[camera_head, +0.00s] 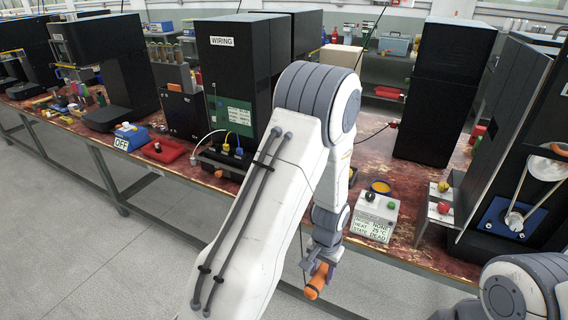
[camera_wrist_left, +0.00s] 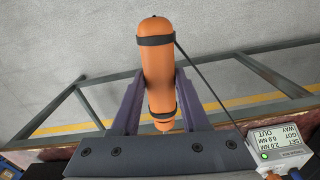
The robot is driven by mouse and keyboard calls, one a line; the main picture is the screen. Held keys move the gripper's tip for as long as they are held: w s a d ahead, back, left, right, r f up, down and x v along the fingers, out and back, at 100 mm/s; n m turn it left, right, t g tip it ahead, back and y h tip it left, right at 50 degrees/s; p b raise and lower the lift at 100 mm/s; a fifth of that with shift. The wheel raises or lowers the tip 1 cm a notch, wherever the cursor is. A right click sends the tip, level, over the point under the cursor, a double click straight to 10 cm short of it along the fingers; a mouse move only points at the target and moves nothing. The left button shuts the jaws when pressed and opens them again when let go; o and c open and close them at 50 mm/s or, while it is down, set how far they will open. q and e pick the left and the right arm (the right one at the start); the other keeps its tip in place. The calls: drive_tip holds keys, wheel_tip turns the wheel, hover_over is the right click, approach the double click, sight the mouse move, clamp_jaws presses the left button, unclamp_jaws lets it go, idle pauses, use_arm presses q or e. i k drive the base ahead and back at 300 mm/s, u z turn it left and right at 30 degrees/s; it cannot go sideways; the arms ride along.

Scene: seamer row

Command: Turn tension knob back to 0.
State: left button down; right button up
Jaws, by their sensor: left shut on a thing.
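My left gripper (camera_head: 320,270) is shut on an orange cylindrical tool (camera_head: 315,284) with dark bands, held out in front of the bench edge. In the left wrist view the fingers (camera_wrist_left: 160,92) press on both sides of the orange tool (camera_wrist_left: 157,60), and a dark cord runs from it. No knob is labelled as tension. A yellow knob (camera_head: 443,187) and another red knob (camera_head: 443,208) sit by the machine at right. My right gripper is out of view.
The machine at right has a belt over a pulley (camera_head: 547,167). A black WIRING cabinet (camera_head: 235,75) and another tall black cabinet (camera_head: 447,90) stand on the red bench.

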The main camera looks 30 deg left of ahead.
sight(442, 207)
drive_tip(key=u, duration=0.3)
drive_tip(key=i, duration=1.25)
